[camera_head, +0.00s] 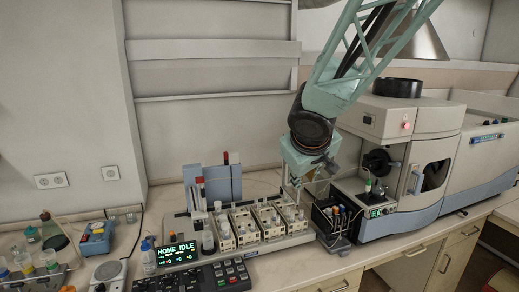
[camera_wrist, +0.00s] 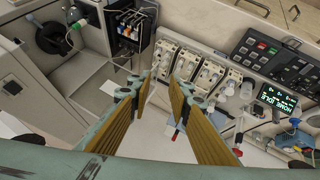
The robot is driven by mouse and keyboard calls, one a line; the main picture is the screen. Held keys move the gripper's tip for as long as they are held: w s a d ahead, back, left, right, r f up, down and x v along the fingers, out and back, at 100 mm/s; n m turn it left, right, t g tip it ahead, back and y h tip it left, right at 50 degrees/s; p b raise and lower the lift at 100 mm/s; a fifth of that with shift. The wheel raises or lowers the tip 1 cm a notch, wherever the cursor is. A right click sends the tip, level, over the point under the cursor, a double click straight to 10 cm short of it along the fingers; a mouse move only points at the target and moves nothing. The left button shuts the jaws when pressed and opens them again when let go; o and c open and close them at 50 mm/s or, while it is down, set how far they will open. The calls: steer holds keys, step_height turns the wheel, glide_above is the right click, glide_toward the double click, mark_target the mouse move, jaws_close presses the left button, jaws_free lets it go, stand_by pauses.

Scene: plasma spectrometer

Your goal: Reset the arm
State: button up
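My arm comes down from the top right in the head view, and my gripper (camera_head: 296,186) hangs near the right end of the row of cream-coloured modules, in front of the spectrometer. In the wrist view my gripper (camera_wrist: 155,92) shows two fingers with ribbed yellow-brown pads and a clear gap between the tips. Nothing is held between them. The spectrometer (camera_head: 420,130) is a large grey and blue bench instrument with a red light on its front. A control panel display (camera_head: 178,252) reads HOME IDLE and also shows in the wrist view (camera_wrist: 278,99).
The module row (camera_head: 262,222) stands below and left of my gripper. A black rack with small bottles (camera_head: 335,218) is to its right. A blue device (camera_head: 96,238), a flask (camera_head: 52,232) and a balance (camera_head: 108,276) stand at the left.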

steer(key=s+d+m+g+h+b, duration=0.1)
steer(key=s+d+b, duration=0.1)
steer(key=s+d, duration=0.35)
steer(key=s+d+m+b, duration=0.1)
steer(key=s+d+b, duration=0.1)
steer(key=s, duration=0.6)
steer(key=s+d+m+g+h+b, duration=0.1)
steer(key=s+d+m, duration=0.1)
steer(key=s+d, duration=0.35)
steer(key=s+a+f+y+b, duration=0.1)
steer(key=s+f+b, duration=0.1)
steer(key=s, duration=0.7)
steer(key=s+a+f+m+g+y+b, duration=0.1)
steer(key=s+a+f+b, duration=0.1)
steer(key=s, duration=0.7)
steer(key=s+a+f+g+y+b, duration=0.1)
steer(key=s+a+f+b, duration=0.1)
steer(key=s, duration=0.7)
steer(key=shift+s+a+f+m, duration=0.2)
steer(key=shift+a+f+m, duration=0.1)
steer(key=shift+f, duration=0.4)
